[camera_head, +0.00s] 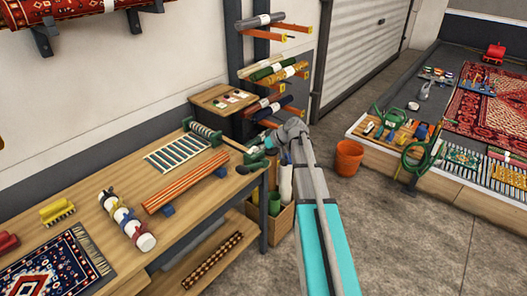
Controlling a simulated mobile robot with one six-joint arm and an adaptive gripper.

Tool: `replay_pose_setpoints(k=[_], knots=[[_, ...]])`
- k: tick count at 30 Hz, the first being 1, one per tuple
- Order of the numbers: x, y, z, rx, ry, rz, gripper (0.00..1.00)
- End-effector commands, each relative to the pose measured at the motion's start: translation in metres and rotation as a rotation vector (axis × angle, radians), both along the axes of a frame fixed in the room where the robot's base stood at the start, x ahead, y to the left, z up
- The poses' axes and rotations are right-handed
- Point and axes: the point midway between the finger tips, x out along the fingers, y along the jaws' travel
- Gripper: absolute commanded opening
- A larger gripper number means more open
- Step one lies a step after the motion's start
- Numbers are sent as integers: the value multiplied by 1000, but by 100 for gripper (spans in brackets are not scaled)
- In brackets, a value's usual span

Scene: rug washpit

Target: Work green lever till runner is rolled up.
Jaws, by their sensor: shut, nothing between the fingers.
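A runner (178,153) with green and pale stripes lies flat on the wooden workbench. Its far end meets a roller (205,131) with a dark green striped wrap at the bench's back edge. Which of these is the lever is too small to tell. My gripper (268,147) is shut and empty beside these green parts. It partly covers them, and I cannot tell whether it touches them.
An orange-striped roll (186,181), a banded white roll (127,219) and a patterned rug (50,270) lie on the bench (210,208). A rack of rolls (273,70) stands behind. An orange bucket (349,157) is on the floor.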

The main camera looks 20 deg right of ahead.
Motion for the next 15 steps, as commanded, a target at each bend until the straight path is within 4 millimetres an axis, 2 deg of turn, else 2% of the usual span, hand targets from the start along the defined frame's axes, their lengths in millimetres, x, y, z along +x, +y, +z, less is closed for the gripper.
replay_pose_setpoints(k=[1, 13, 15], knots=[[4, 4, -8, 0, 0, 2, 0], [26, 32, -39, 0, 0, 2, 0], [23, 34, -44, 0, 0, 0, 0]])
